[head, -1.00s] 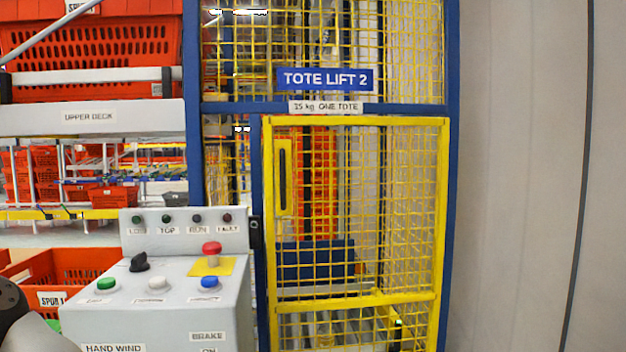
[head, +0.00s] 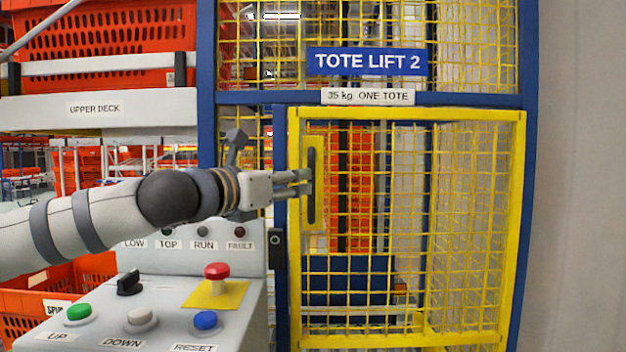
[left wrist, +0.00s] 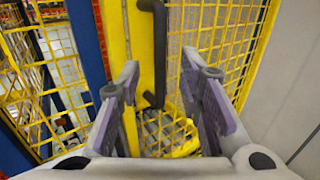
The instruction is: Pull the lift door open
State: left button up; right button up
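The lift door (head: 517,220) is a yellow mesh frame in a blue post frame, and it looks closed. Its black vertical handle (head: 311,187) is on a yellow plate at the door's left side. In the left wrist view the handle (left wrist: 158,50) stands ahead, between the fingers and a little beyond their tips. My left gripper (head: 303,183) reaches in from the left, with its fingertips at the handle in the head view. In the left wrist view the left gripper (left wrist: 158,82) has its fingers wide apart with nothing between the pads. My right gripper does not show.
A grey control box (head: 190,265) with buttons and a red knob stands in front, left of the door, below my left arm. Orange totes (head: 100,40) sit on racks at the left. A plain grey wall (head: 580,180) is at the right.

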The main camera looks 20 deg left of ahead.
pick_arm(q)
send_over(311, 214)
jog(key=shift+w+a+f, duration=0.1)
jog(key=shift+w+f, duration=0.05)
jog(key=shift+w, duration=0.3)
grip_shut()
